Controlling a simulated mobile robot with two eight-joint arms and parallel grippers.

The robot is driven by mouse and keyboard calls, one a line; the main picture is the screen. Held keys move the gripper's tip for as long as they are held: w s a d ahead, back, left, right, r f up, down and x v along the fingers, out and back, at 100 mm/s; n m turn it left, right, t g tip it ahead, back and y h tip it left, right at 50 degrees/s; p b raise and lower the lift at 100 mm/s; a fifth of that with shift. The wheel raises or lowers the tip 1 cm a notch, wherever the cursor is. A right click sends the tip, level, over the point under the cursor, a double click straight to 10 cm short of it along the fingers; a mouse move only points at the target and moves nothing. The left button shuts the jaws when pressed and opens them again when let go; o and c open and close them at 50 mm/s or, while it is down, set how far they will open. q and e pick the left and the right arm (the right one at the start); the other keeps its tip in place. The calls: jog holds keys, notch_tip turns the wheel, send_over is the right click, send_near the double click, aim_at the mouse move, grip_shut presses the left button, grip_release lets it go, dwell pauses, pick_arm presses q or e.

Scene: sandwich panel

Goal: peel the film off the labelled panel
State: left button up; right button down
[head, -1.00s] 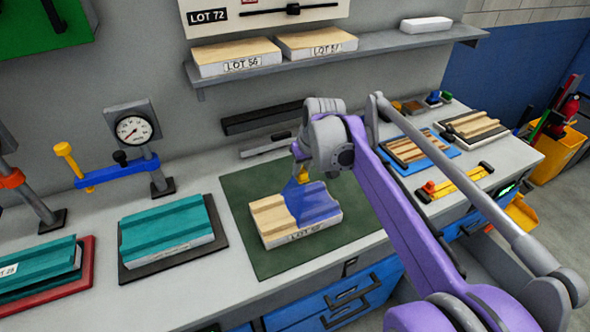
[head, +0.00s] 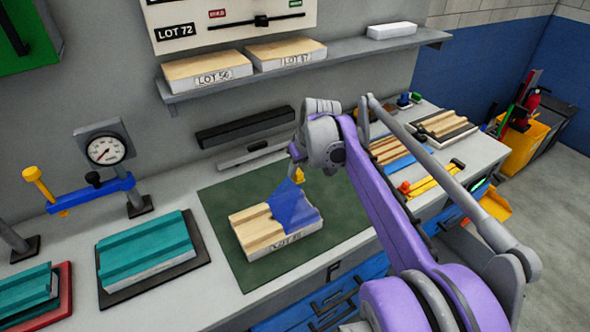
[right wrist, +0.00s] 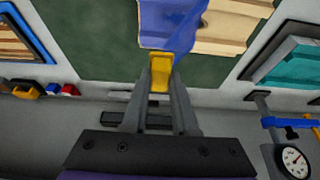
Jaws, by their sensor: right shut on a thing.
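The labelled panel (head: 254,228) lies on a green mat, with a pale wood-coloured ribbed top and a white front edge bearing a LOT label too blurred to read fully. Blue translucent film (head: 292,210) rises from the panel's right part to a peak; the left part is bare. In the right wrist view, the film (right wrist: 170,25) runs to a yellow tab (right wrist: 160,75) between my fingers. My right gripper (head: 297,177) is shut on this tab, above the panel's back right; the arm partly hides the fingers. My left gripper is not in view.
Teal panels (head: 147,248) lie on trays to the left, near a gauge (head: 106,149) on a stand and a blue clamp (head: 92,194). A shelf (head: 300,66) with lot-marked panels hangs behind. Other panels and a yellow tool (head: 437,178) lie at right. The green mat (head: 237,271) is otherwise clear.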

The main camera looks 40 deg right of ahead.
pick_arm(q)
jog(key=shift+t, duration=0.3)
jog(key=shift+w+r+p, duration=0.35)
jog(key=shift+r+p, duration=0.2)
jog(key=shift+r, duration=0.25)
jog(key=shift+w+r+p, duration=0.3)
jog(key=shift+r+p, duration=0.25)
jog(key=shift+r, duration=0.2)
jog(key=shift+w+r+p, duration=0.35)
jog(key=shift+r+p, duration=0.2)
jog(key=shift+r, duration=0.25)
pick_arm(e)
jog(key=s+d+r, duration=0.1)
jog(key=d+r, duration=0.1)
jog(key=d, duration=0.5)
jog(key=s+d+r, duration=0.2)
jog(key=d, duration=0.5)
jog(key=shift+s, duration=0.3)
